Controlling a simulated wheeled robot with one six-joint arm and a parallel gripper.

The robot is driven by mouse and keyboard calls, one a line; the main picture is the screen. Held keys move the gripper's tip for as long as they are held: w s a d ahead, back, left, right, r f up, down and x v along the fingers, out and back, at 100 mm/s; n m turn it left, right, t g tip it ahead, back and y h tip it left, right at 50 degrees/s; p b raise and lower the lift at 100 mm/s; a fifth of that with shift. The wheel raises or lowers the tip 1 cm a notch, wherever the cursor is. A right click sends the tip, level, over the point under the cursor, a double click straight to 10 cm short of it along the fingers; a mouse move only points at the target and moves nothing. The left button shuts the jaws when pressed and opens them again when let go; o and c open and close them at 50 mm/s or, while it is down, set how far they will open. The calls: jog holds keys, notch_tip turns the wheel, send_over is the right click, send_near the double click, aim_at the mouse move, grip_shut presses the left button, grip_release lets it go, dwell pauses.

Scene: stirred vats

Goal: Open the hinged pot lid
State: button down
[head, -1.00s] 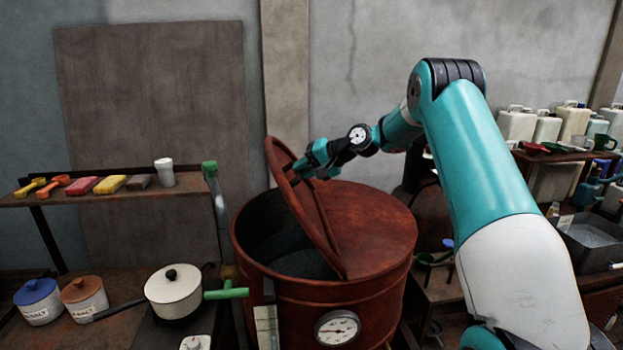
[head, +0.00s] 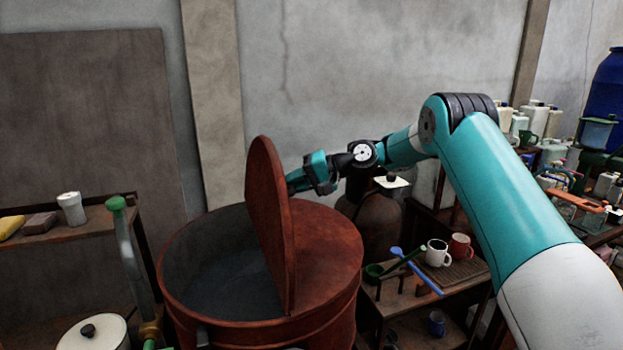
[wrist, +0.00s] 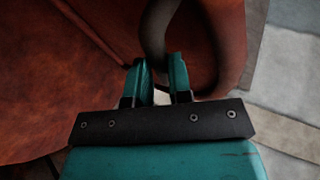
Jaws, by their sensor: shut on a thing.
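The rust-red pot (head: 335,325) is a large round vat. Its hinged lid (head: 268,220) stands nearly upright on edge across the middle of the top. The left half of the mouth is open and shows a grey interior (head: 222,275); the right half is a fixed red cover (head: 328,245). My gripper (head: 291,184) is at the lid's right face, near its upper part. In the wrist view, my gripper (wrist: 158,65) is shut on a dark curved handle (wrist: 155,28), which passes between the fingers. The lid hides part of the fingertips in the head view.
A shelf (head: 60,232) and a pipe with a green cap (head: 130,250) stand left of the pot. A white saucepan (head: 95,335) is at the lower left. A low table with mugs (head: 438,253) stands to the right. A wall is behind.

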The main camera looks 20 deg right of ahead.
jog(key=shift+s+f+g, duration=0.15)
jog(key=shift+f+g, duration=0.15)
jog(key=shift+f, duration=0.85)
jog(key=c, duration=1.1)
grip_release()
jog(key=shift+w+a+f, duration=0.1)
jog(key=shift+w, duration=0.1)
jog(key=shift+o, duration=0.2)
jog(key=v, duration=1.8)
jog(key=shift+r+p, duration=0.2)
jog(key=shift+p, duration=0.25)
jog(key=shift+a, duration=0.15)
